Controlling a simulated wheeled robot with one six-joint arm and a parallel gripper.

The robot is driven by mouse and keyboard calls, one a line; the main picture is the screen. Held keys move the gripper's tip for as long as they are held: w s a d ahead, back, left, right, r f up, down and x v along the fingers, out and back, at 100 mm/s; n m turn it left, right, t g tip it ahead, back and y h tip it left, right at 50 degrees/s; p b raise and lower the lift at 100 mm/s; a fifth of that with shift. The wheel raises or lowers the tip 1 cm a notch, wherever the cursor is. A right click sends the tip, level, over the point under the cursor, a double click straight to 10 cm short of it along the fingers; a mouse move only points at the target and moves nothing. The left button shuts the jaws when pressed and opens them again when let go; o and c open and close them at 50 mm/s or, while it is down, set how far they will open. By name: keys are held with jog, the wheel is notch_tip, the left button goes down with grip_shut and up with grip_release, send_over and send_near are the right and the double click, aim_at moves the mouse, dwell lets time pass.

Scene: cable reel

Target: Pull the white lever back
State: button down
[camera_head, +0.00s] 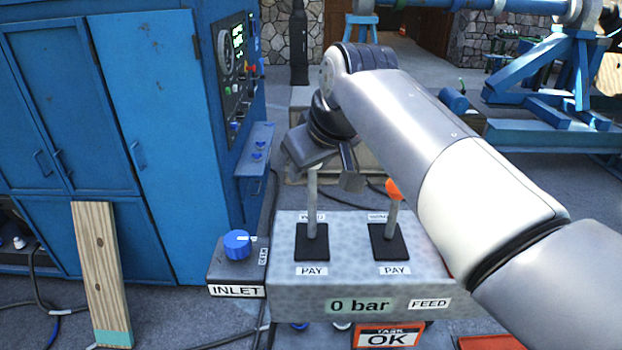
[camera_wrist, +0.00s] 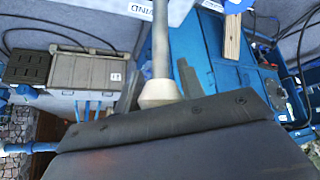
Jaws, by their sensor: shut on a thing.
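The white lever (camera_head: 312,205) is the left one of two on a grey control box (camera_head: 285,288). Its shaft stands close to upright in a black slot plate. My gripper (camera_head: 328,172) comes down over its top, which hides the knob in the head view. In the wrist view my gripper (camera_wrist: 160,84) is shut on the lever, with the cream-white knob (camera_wrist: 160,93) between the dark fingers. The second lever, with an orange knob (camera_head: 394,189), stands to the right, close to my arm and apart from the fingers.
A blue rotary knob (camera_head: 237,244) sits on the INLET block left of the box. The box front reads "0 bar" and FEED, and PAY labels lie before both levers. A blue cabinet (camera_head: 160,130) stands at the left with a wooden plank (camera_head: 101,270) leaning on it.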

jog(key=s+t+b, duration=0.5)
jog(key=s+b, duration=0.2)
jog(key=b, duration=0.4)
jog(key=shift+a+r+n, duration=0.15)
jog(key=shift+a+n, duration=0.1)
jog(key=shift+n, duration=0.15)
jog(key=shift+s, duration=0.2)
jog(key=c, duration=1.1)
grip_release()
jog(key=shift+s+a, duration=0.1)
jog(key=shift+s, duration=0.1)
jog(key=shift+o, duration=1)
jog(key=v, duration=1)
jog(key=shift+s+d, duration=0.25)
jog(key=shift+s, duration=0.1)
